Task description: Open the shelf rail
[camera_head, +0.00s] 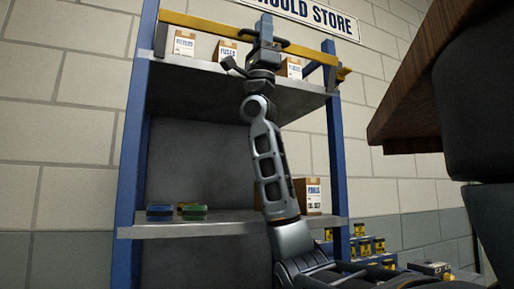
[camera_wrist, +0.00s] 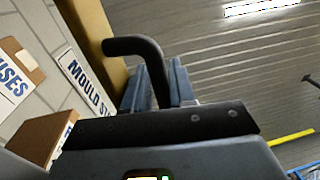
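The shelf rail (camera_head: 200,23) is a yellow bar across the front of the upper shelf, at about the height of the boxes there. In the wrist view its yellow-brown face (camera_wrist: 90,35) runs down from the top, with a curved black handle (camera_wrist: 145,48) standing out from it. My gripper (camera_head: 266,24) is raised at the middle of the rail. In the wrist view the blue-grey fingers of my gripper (camera_wrist: 157,88) lie close on either side of the handle, with no clear gap. Where they meet it is partly hidden.
The blue-framed rack holds small boxes (camera_head: 184,43) on top, and coloured items (camera_head: 192,211) and a carton (camera_head: 309,196) on the lower shelf (camera_head: 190,231). Yellow-black boxes (camera_head: 366,246) stand low at right. A brown wooden edge (camera_head: 405,90) juts in at right.

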